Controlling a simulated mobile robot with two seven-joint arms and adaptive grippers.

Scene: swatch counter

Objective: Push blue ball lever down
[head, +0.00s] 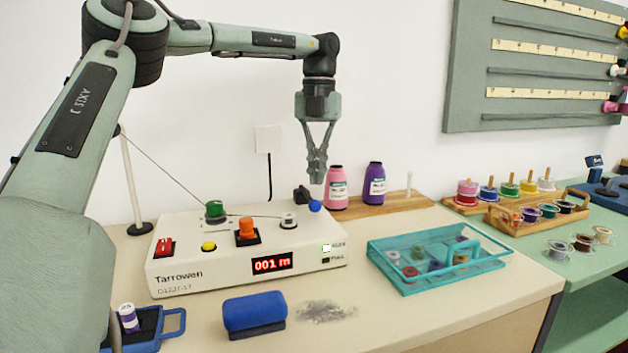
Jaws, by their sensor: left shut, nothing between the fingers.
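The blue ball (315,206) sits at the end of a short dark lever (302,195) at the back right of the white Tarrowen machine (210,266). My left gripper (317,181) points straight down with its fingers shut and empty. Its fingertips are just above the blue ball in the picture, with a small gap between them. The machine's display reads "001 m". My right gripper is not in view.
Pink (337,189) and purple (374,184) thread cones stand on a wooden board behind the machine. A blue block (254,311) and loose thread clippings (325,311) lie in front. A thread runs from a pole (131,185) at the left.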

